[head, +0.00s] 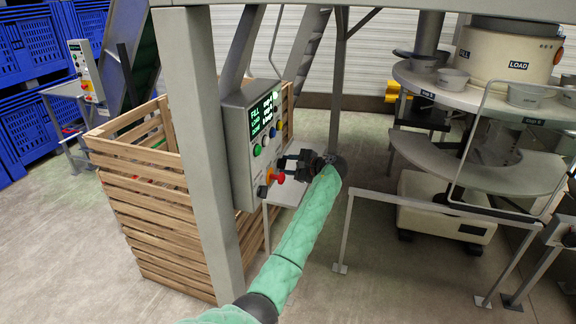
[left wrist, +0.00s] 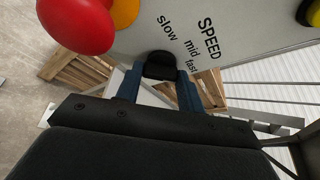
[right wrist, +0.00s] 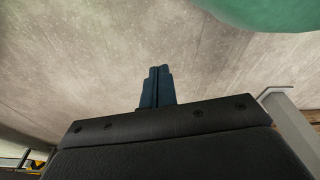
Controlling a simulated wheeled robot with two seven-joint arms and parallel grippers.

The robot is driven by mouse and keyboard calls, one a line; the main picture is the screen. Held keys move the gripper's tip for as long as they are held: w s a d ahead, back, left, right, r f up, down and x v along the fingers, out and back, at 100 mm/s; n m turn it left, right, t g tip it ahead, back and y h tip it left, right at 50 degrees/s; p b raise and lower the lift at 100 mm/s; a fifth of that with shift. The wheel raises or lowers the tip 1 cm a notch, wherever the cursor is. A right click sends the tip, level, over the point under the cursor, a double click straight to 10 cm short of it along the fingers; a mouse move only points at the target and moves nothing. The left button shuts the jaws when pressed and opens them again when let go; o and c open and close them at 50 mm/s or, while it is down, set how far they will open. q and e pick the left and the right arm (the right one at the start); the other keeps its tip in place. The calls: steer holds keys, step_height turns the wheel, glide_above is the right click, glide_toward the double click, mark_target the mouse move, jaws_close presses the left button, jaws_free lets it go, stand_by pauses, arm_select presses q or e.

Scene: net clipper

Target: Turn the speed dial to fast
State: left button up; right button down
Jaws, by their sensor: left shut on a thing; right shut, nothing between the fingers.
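The speed dial (left wrist: 160,66) is a black knob on the control panel's grey face, below the printed words SPEED, slow, mid and fast. My left gripper (left wrist: 161,88) is shut on the dial, with one blue finger on each side of it. I cannot tell which word the dial points to. In the head view my left gripper (head: 290,162) is at the front of the control box (head: 240,165), and the dial is hidden behind it. My right gripper (right wrist: 157,72) is shut and empty above the concrete floor, and does not show in the head view.
A red mushroom button (left wrist: 75,22) on a yellow base sits beside the dial. The box has a display (head: 262,115) and coloured buttons above. A grey post (head: 200,150) and wooden crate (head: 150,200) stand to the left. A railing (head: 420,205) stands to the right.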

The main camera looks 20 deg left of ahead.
arm_select(q)
steer(key=o, duration=1)
steer(key=shift+d, duration=0.1)
arm_select(e)
steer(key=shift+d, duration=0.1)
arm_select(q)
steer(key=b+v, duration=0.3)
steer(key=v, duration=0.4)
steer(key=shift+d, duration=0.35)
arm_select(e)
step_height(320, 180, up, 6)
steer(key=w+a, duration=0.2)
steer(key=shift+w+a+r, duration=0.15)
steer(key=shift+w+a, duration=0.15)
steer(key=shift+a, duration=0.1)
